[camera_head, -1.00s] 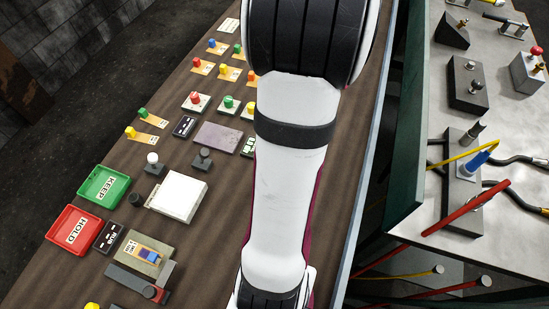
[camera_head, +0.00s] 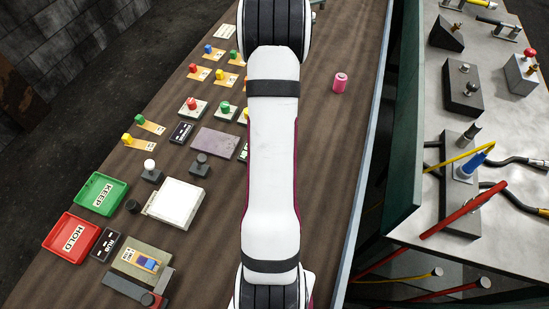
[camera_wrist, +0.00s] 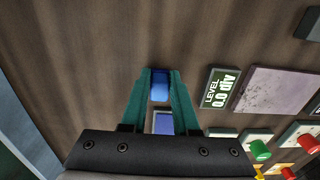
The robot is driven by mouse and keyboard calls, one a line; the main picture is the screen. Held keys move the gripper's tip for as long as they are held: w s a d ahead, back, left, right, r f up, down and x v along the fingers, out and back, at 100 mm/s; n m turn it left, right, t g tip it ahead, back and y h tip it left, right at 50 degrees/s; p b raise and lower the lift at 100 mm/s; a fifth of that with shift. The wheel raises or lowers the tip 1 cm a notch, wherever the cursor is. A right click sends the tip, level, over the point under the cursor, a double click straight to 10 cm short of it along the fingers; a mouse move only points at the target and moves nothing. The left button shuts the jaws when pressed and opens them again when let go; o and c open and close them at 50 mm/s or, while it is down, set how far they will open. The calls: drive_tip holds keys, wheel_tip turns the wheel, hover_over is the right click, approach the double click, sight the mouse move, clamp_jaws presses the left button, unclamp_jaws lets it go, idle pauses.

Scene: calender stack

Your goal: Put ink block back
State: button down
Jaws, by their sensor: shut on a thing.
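In the wrist view my gripper (camera_wrist: 160,84) has its two green fingers closed on a small blue block (camera_wrist: 160,90), which I take to be the ink block. It sits at the fingertips, over the brown table (camera_wrist: 75,60). A blue patch with a pale border (camera_wrist: 163,122) shows farther back between the fingers; I cannot tell whether it is part of the held thing or lies below. In the head view my gripper and the blue block are hidden by my arm.
A level readout (camera_wrist: 219,88) and a grey-purple plate (camera_wrist: 273,91) lie right of my gripper. Several coloured knobs stand near them, including a green one (camera_wrist: 259,149). In the head view a pink cylinder (camera_head: 340,83) stands alone. Green (camera_head: 102,193) and red (camera_head: 71,237) trays are at left.

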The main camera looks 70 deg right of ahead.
drive_tip(key=shift+f, duration=0.1)
drive_tip(key=c, duration=0.7)
unclamp_jaws()
